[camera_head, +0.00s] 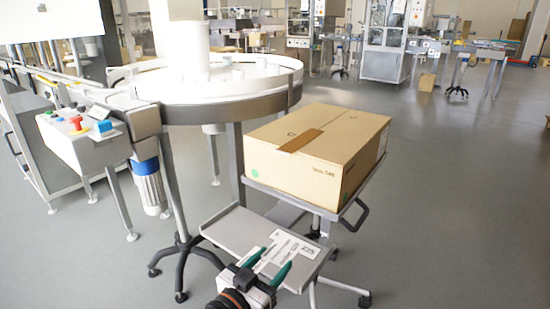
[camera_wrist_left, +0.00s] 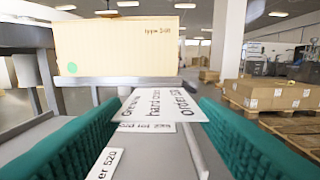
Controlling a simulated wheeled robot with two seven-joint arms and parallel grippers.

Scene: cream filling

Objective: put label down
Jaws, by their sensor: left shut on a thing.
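My left gripper (camera_head: 266,266) has green fingers and is over the front of the low grey shelf of the cart (camera_head: 226,232). In the left wrist view, its two fingers (camera_wrist_left: 162,106) stand well apart, shut on a white printed label (camera_wrist_left: 165,104) that spans the gap. The label's printing reads roughly "hand cream order 520". Other white labels lie on the shelf beneath, one (camera_wrist_left: 104,164) partly hidden by the left finger. White labels also show on the shelf in the head view (camera_head: 306,247). I cannot tell whether the held label touches the shelf. My right gripper is out of view.
A closed cardboard box (camera_head: 300,170) stands on the cart's upper platform, just behind the low shelf. A round white turntable (camera_head: 225,85) and a control panel (camera_head: 85,135) are to the left. Open floor (camera_head: 455,200) lies to the right.

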